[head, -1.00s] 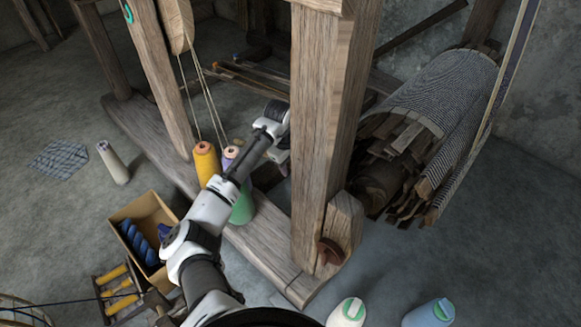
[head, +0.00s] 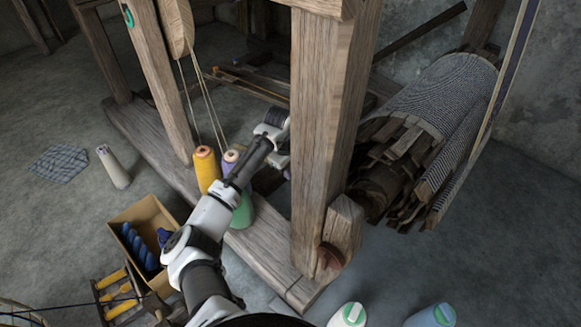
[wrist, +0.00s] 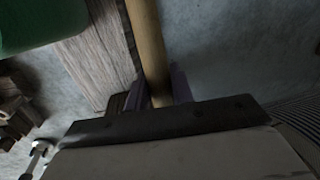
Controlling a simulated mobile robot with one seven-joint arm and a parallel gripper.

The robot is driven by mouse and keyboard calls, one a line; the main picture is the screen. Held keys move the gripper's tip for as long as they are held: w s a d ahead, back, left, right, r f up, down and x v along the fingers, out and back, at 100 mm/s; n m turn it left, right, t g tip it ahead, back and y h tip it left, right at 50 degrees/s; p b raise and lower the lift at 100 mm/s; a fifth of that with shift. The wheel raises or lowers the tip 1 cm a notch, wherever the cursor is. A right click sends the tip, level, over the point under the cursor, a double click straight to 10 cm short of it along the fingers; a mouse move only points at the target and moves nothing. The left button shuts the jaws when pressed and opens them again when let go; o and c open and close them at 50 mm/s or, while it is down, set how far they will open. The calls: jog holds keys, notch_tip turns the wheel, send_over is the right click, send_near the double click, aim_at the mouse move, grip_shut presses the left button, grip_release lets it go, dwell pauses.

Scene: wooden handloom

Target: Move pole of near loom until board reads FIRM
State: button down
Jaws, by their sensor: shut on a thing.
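The near loom is a heavy wooden frame with a thick upright post (head: 322,130) and a roll of striped cloth (head: 440,95) at right. In the wrist view a round, light-brown wooden pole (wrist: 146,40) runs down from the top edge between the fingers. My gripper (wrist: 158,92) is shut on this pole, one finger on each side. In the head view my arm reaches past the yarn cones, and its fingers are hidden behind the post. No board with readable words is in view.
A yellow cone (head: 206,170) and a green cone (head: 242,212) stand close beside my arm. A cardboard box (head: 125,225) with blue spools lies left. Two more cones, one white (head: 347,315) and one blue (head: 432,317), stand at the front. Floor at far left is mostly clear.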

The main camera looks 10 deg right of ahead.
jog(key=shift+g+h, duration=0.6)
jog(key=shift+g, duration=0.2)
jog(key=shift+s+d+f+p, duration=0.15)
jog(key=shift+s+f+p, duration=0.1)
jog(key=shift+f, duration=0.45)
jog(key=shift+s+d+f+p, duration=0.15)
jog(key=shift+s+f+p, duration=0.1)
jog(key=shift+f, duration=0.5)
jog(key=shift+s+d+f+p, duration=0.15)
jog(key=shift+s+f+p, duration=0.1)
jog(key=shift+f, duration=0.45)
jog(key=c, duration=1.2)
grip_release()
jog(key=shift+f, duration=0.1)
jog(key=p+v, duration=0.4)
jog(key=v, duration=1)
jog(key=shift+d, duration=0.1)
